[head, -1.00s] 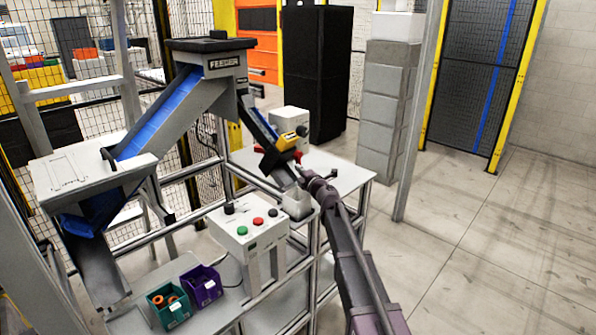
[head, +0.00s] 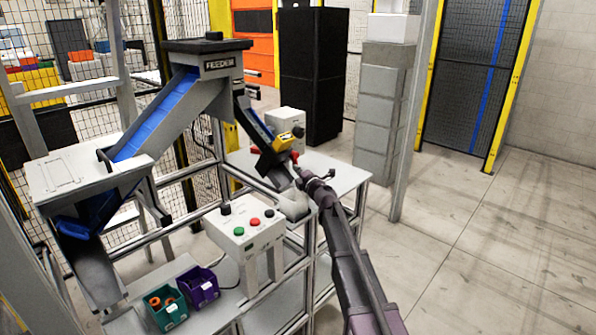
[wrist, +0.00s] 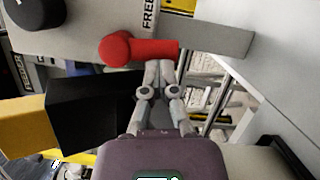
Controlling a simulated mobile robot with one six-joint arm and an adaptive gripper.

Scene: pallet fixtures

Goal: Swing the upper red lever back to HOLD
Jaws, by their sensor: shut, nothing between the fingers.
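A red lever with a round knob (wrist: 117,48) shows large in the wrist view, its red shaft lying across the picture. A label reading FREE (wrist: 150,14) is just above it on a grey part. My gripper (wrist: 160,68) is shut and empty, its fingertips close below the shaft; whether they touch it I cannot tell. In the head view my gripper (head: 299,177) is by the lower end of the small chute, just below a red lever (head: 294,156). Another red part (head: 255,150) shows left of the chute. No HOLD label can be read.
A yellow-and-black block (head: 286,140) sits on the chute and shows beside the lever in the wrist view (wrist: 95,108). A white button box (head: 246,232) stands in front, with teal (head: 166,308) and purple (head: 199,287) bins below. Open floor lies to the right.

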